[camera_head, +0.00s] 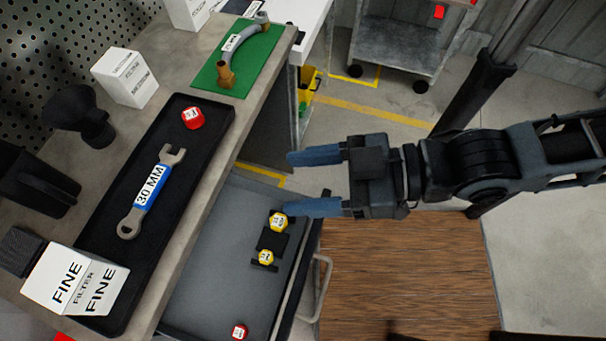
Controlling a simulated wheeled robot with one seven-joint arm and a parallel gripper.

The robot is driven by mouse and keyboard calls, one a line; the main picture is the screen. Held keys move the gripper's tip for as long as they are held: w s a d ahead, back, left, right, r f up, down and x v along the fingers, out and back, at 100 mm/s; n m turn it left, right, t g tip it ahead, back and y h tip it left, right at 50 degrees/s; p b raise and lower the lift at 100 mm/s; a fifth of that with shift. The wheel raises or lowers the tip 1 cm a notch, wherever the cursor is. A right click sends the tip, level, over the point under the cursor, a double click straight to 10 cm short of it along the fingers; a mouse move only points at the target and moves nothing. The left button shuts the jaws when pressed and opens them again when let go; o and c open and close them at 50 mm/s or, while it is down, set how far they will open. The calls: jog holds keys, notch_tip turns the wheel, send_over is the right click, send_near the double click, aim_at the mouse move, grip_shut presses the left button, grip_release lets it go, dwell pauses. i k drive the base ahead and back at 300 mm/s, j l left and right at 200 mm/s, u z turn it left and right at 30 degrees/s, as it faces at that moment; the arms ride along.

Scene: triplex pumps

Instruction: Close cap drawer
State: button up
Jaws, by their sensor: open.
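The cap drawer (215,265) is pulled out from under the workbench at the lower middle. Its metal handle (322,288) is on its right front face.
On the workbench, a black tray (98,228) holds a 30 mm wrench (151,192) and a red cap (193,118). Filter boxes (75,281) and a green mat (211,75) with a hose stand around it. A wheeled cart (398,45) is at the back. Wooden floor right of the drawer is clear.

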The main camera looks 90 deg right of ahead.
aim_at(222, 285)
jog(key=k+j, duration=0.2)
jog(key=k, duration=0.2)
jog(key=k+j, duration=0.25)
jog(key=k, duration=0.15)
jog(key=k+j, duration=0.2)
jog(key=k, duration=0.2)
